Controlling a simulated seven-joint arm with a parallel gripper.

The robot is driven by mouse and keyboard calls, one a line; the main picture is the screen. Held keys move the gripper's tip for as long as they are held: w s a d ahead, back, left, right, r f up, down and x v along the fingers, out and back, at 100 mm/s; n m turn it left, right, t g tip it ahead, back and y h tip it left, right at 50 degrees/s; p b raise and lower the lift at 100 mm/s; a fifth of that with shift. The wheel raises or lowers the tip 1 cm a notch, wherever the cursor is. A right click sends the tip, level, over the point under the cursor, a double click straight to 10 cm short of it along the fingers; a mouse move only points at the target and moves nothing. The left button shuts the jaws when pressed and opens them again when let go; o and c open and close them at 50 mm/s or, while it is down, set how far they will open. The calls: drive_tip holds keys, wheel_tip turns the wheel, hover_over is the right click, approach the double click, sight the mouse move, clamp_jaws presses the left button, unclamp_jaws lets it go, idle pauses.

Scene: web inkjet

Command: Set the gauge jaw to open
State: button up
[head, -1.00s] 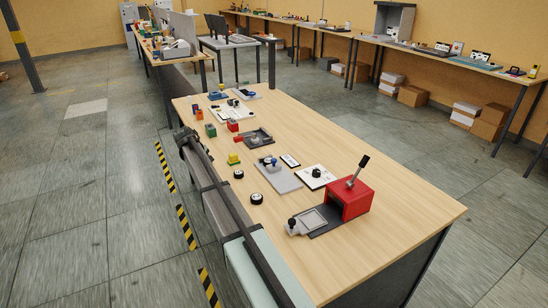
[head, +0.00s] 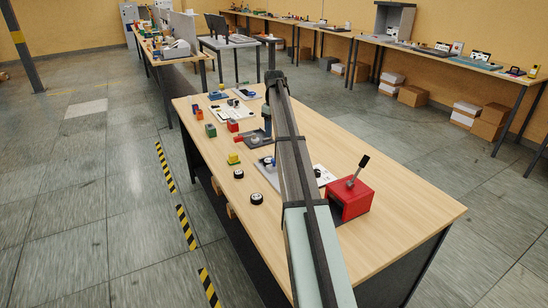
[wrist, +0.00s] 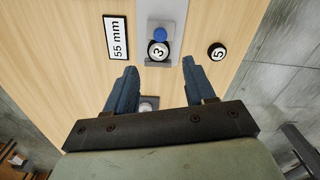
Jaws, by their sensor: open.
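The likely gauge is a grey plate (wrist: 175,12) with a blue knob (wrist: 161,34), at the top of the wrist view. A dark disc marked 3 (wrist: 157,52) sits against the knob end, by a grey block. In the head view the plate (head: 266,172) is partly hidden behind my arm. My gripper (wrist: 159,64) is open and empty, its two dark blue fingers pointing toward the gauge, on either side of the disc in the picture. I cannot tell their height above the table. The jaw's own setting is not clear.
A card reading 55 mm (wrist: 116,38) lies left of the plate, and a black disc marked 5 (wrist: 216,52) lies right. The red press (head: 351,197) with its lever stands at the near right. Bare wood (head: 400,190) lies on the right.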

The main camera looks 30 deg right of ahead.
sight(274, 160)
wheel_tip(274, 160, down, 14)
drive_tip(key=shift+r, duration=0.15)
idle(0.4)
clamp_jaws()
idle(0.5)
